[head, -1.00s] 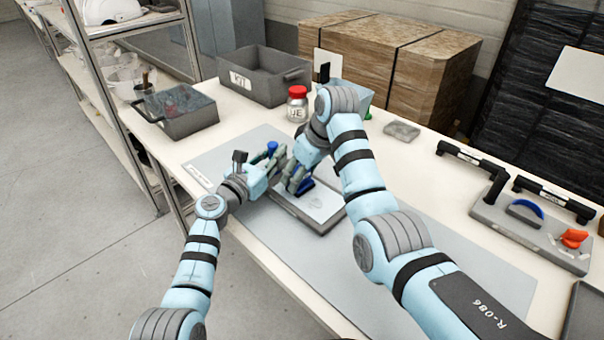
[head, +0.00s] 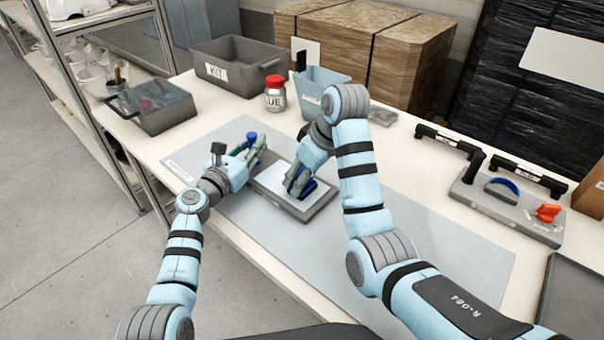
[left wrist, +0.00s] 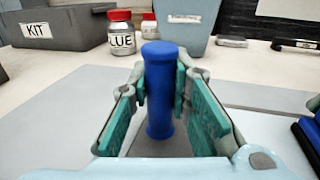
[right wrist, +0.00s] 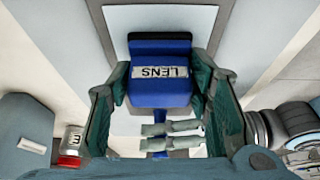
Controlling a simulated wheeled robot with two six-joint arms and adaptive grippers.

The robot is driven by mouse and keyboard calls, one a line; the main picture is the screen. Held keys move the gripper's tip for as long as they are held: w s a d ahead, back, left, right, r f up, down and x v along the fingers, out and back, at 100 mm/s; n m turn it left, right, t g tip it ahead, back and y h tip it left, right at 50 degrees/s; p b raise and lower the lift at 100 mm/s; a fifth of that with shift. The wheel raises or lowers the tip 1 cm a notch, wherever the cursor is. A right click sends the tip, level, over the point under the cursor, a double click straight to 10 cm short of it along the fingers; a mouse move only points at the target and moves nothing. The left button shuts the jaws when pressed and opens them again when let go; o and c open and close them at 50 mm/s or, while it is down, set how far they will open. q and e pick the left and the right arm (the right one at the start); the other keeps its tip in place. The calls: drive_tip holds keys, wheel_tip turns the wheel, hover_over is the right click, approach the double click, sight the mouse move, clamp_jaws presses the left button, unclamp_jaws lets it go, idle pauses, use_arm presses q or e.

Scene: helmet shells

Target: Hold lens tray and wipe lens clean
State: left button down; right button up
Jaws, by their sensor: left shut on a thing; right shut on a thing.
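The lens tray (head: 306,215) is a grey slab on the mat, with a pale lens sheet (head: 275,172) on top. A blue upright knob (left wrist: 160,90) stands at the tray's far-left end in the head view. My left gripper (head: 254,148) is shut around this knob. My right gripper (head: 297,188) points down over the near-right part of the lens. It is shut on a blue wiping block (right wrist: 160,75) marked LENS. The block appears to rest on the lens, though its underside contact is hidden.
A red-lidded jar (head: 276,95), a grey KIT bin (head: 240,72) and a light blue bin (head: 318,90) stand behind. The mat (head: 430,235) is clear nearer right.

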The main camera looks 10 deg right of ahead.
drive_tip(key=shift+w+a, duration=1.1)
drive_tip(key=shift+w, duration=0.15)
drive_tip(key=shift+w+a, duration=1.05)
drive_tip(key=shift+w, duration=0.2)
drive_tip(key=shift+s+d, duration=0.1)
drive_tip(key=shift+s+d, duration=1.05)
drive_tip(key=shift+s, duration=0.2)
drive_tip(key=shift+s+d, duration=1)
drive_tip(key=shift+s, duration=0.25)
drive_tip(key=shift+w, duration=0.1)
drive_tip(key=shift+w+a, duration=1.1)
drive_tip(key=shift+w, duration=0.1)
